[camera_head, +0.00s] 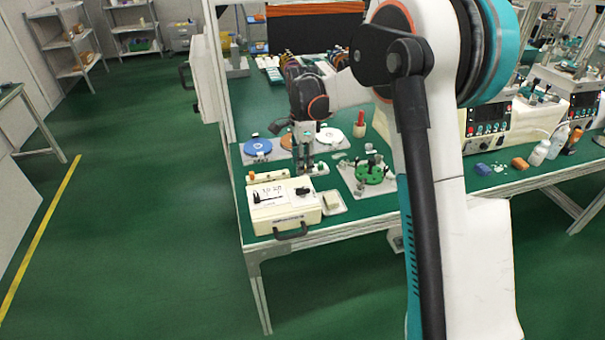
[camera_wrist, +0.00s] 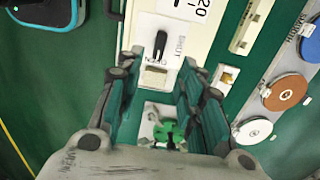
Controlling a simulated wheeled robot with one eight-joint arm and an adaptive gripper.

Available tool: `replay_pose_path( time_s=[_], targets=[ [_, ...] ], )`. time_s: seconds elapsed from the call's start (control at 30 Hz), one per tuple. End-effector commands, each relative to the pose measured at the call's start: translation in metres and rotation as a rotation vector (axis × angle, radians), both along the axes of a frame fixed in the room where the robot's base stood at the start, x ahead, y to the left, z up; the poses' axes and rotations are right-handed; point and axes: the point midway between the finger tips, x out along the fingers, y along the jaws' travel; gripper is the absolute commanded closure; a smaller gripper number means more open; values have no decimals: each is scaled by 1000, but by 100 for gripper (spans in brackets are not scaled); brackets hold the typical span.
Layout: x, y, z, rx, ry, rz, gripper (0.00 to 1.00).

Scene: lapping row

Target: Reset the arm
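My arm reaches over the bench in the head view, with my gripper (camera_head: 308,164) pointing down above the bench, just behind the cream box (camera_head: 284,207). In the wrist view, the two teal-padded fingers of my gripper (camera_wrist: 158,75) stand wide apart with nothing held between them. The cream box (camera_wrist: 143,28) is below the fingertips, showing a black lever by the word "SHUT". A green round fixture (camera_wrist: 168,130) shows through the gap between the fingers. I cannot tell the exact height of the fingertips over these things.
Blue (camera_head: 257,146), orange (camera_head: 287,142) and white (camera_head: 330,135) discs lie behind my gripper. The green fixture (camera_head: 368,173) on a tray and a red-topped item (camera_head: 359,125) stand to the right. A panel (camera_head: 203,78) rises at the back left.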

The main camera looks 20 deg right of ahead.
Motion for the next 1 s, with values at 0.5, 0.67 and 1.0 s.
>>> replay_pose_path(
  time_s=[0.5,0.67,1.0],
  targets=[
    [0,0,19,0,0,0,65],
    [-7,0,28,0,-13,32,65],
    [-74,0,97,-26,-143,364,65]
  ],
)
